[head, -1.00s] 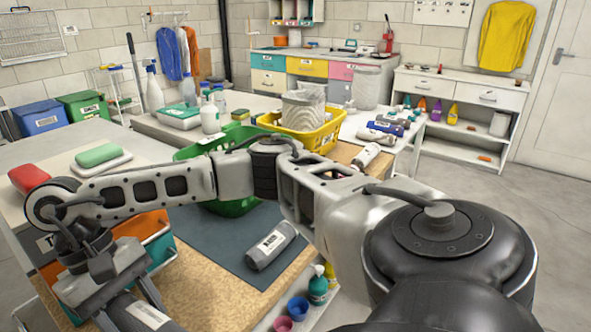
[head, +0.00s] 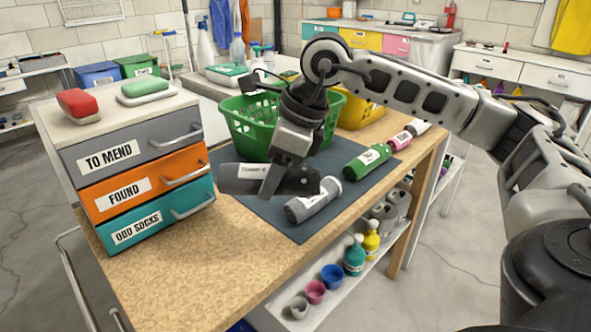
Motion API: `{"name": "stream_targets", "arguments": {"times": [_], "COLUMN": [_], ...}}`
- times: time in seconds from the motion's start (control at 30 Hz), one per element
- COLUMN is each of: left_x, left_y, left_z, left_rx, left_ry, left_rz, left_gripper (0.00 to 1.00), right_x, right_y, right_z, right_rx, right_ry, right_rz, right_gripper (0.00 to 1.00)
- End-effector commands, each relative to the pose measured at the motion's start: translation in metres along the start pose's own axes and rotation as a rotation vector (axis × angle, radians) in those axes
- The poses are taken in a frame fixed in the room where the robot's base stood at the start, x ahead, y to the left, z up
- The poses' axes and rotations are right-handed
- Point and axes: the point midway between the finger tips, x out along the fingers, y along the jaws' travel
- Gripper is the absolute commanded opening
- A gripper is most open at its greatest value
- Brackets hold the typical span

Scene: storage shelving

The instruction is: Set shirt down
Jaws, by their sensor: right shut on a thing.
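My right gripper (head: 287,180) points down over the dark blue-grey mat (head: 295,231) on the wooden table. It is shut on a dark grey rolled shirt (head: 243,181) with a white label, lying crosswise near the mat's left side. The fingers cover the roll's right part. I cannot tell whether the roll touches the mat. A lighter grey rolled shirt (head: 324,197) with a label lies on the mat just right of the gripper. A green rolled shirt (head: 355,168) lies farther right on the mat. My left gripper is not in view.
A green basket (head: 240,122) stands behind the gripper, with a yellow basket (head: 356,111) behind it. A drawer unit (head: 127,167) stands left of the mat. Pink (head: 400,141) and white rolls lie at the right. The table's front left (head: 170,275) is clear. Bottles and cups stand on a lower shelf.

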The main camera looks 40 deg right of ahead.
Motion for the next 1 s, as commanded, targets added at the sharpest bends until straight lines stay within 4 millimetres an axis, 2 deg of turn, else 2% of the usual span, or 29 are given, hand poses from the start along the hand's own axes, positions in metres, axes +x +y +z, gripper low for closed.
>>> {"name": "stream_targets", "arguments": {"times": [0.1,0.2,0.3,0.47,0.57,0.83,1.0], "left_x": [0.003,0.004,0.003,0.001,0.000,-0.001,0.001], "left_y": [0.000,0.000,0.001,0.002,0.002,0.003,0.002], "left_z": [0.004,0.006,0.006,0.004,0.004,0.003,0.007], "left_rx": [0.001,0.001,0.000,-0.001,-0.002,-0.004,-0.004], "left_ry": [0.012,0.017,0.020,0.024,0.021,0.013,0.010], "left_rz": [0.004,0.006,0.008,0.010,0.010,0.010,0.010], "left_gripper": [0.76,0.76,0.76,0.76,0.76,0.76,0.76], "right_x": [-0.010,-0.018,-0.025,-0.025,-0.013,0.029,0.066], "right_y": [-0.008,-0.012,-0.015,-0.023,-0.038,-0.094,-0.116], "right_z": [-0.006,-0.010,-0.012,-0.011,-0.005,0.017,0.017], "right_rx": [0.260,0.437,0.559,0.646,0.653,0.651,0.649], "right_ry": [-0.005,-0.004,-0.003,0.000,0.002,0.003,0.004], "right_rz": [-0.117,-0.188,-0.238,-0.268,-0.270,-0.269,-0.269], "right_gripper": [0.21,0.21,0.21,0.21,0.21,0.21,0.21]}}
